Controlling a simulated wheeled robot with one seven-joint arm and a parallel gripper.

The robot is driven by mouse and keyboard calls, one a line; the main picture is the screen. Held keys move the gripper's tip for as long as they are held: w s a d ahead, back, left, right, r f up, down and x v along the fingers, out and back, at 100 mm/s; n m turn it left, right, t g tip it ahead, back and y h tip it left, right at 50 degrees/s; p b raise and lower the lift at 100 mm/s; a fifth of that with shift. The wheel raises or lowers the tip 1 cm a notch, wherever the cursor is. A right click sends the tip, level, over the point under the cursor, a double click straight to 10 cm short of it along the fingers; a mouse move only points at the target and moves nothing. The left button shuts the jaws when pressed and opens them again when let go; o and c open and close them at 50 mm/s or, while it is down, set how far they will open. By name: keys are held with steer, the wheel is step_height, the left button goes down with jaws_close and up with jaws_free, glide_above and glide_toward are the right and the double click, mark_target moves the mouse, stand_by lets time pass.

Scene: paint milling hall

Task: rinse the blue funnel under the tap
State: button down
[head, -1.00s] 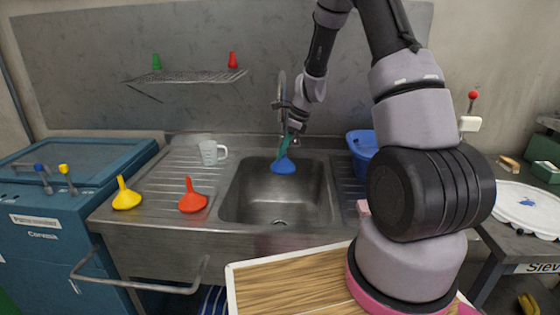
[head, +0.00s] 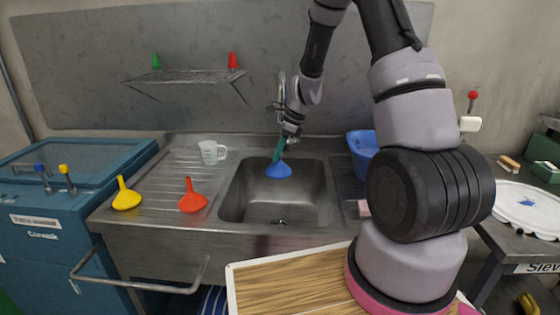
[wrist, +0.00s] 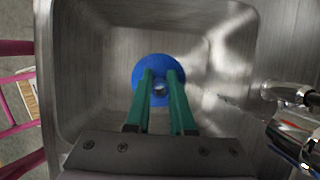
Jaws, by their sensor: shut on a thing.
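The blue funnel (head: 278,170) hangs over the sink basin (head: 303,196), wide mouth down. My gripper (head: 279,150) has green fingers and is shut on the funnel's stem from above. In the wrist view the funnel (wrist: 159,79) shows as a blue disc with the fingers (wrist: 160,90) on both sides of its stem. The tap (head: 282,92) rises behind the sink, partly hidden by my wrist. In the wrist view the tap's spout (wrist: 285,92) is to the right of the funnel, apart from it. I cannot make out a water stream.
A yellow funnel (head: 126,195), a red funnel (head: 192,197) and a clear jug (head: 210,153) stand on the left drainboard. A blue tub (head: 361,150) is at the right of the sink. A wire shelf (head: 190,76) holds small green and red items.

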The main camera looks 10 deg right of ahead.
steer(key=shift+s+a, duration=0.35)
steer(key=shift+s, duration=0.4)
steer(key=shift+s+a, duration=0.3)
steer(key=shift+s, duration=0.5)
steer(key=shift+s+a, duration=0.35)
steer(key=shift+s, duration=0.4)
steer(key=s+a+r, duration=0.2)
steer(key=s+r, duration=0.2)
steer(key=shift+s, duration=0.3)
steer(key=shift+s, duration=0.1)
